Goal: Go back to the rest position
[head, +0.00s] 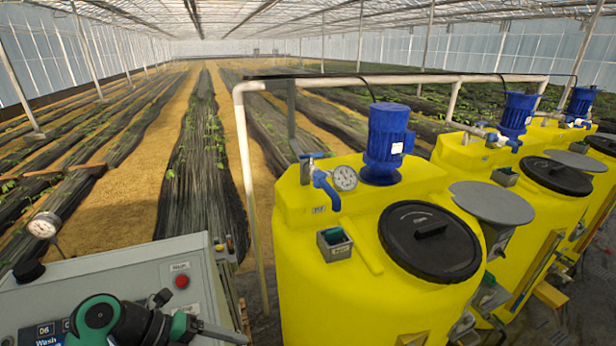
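My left arm, teal and black, shows at the bottom left in the head view, in front of the grey control cabinet (110,280). Its gripper (225,333) points right, past the cabinet's lower right part. The fingers are seen edge-on and partly cut off by the bottom edge, so I cannot tell if they are open or shut. I see nothing held in it. My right gripper is not in view.
A large yellow tank (320,270) with a black lid (430,242), blue motor (387,140), gauge (344,178) and blue-handled valve (325,188) stands right of the cabinet. More yellow tanks (530,205) follow. The cabinet has a red button (181,281). Crop rows lie behind.

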